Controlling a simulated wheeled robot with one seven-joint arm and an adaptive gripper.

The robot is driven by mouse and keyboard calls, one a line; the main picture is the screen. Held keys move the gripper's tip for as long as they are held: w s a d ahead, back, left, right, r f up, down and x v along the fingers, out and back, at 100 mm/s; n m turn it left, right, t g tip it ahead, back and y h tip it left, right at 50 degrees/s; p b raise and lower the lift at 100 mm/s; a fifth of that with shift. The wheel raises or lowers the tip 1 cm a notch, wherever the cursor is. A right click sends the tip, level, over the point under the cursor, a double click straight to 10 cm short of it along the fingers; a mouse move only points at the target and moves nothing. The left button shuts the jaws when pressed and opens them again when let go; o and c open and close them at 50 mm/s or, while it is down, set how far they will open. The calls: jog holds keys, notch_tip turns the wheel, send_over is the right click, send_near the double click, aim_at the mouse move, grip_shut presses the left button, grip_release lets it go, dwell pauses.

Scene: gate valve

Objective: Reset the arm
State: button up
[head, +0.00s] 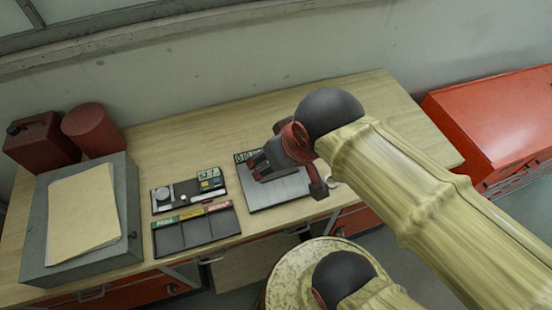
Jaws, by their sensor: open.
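My arm in its yellowish sleeve reaches in from the right, over the workbench (390,95). My gripper (262,168), with dark fingers and red parts, is over a flat grey plate device with a small display (285,193). The fingers are open and I see nothing held between them. The gripper hides part of the device, and I cannot tell whether it touches it. No gate valve can be made out in this view.
A tray with coloured labels (195,232) and a small instrument (185,192) lie left of my gripper. A grey box (128,200) with a folder (83,215), a red canister (42,140) and a red cylinder (90,128) stand farther left. A red cabinet (500,110) stands right.

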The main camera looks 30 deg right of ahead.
jog(key=shift+s+a, duration=0.1)
jog(key=shift+s, duration=0.1)
notch_tip(320, 180, down, 13)
jog(key=b, duration=1.3)
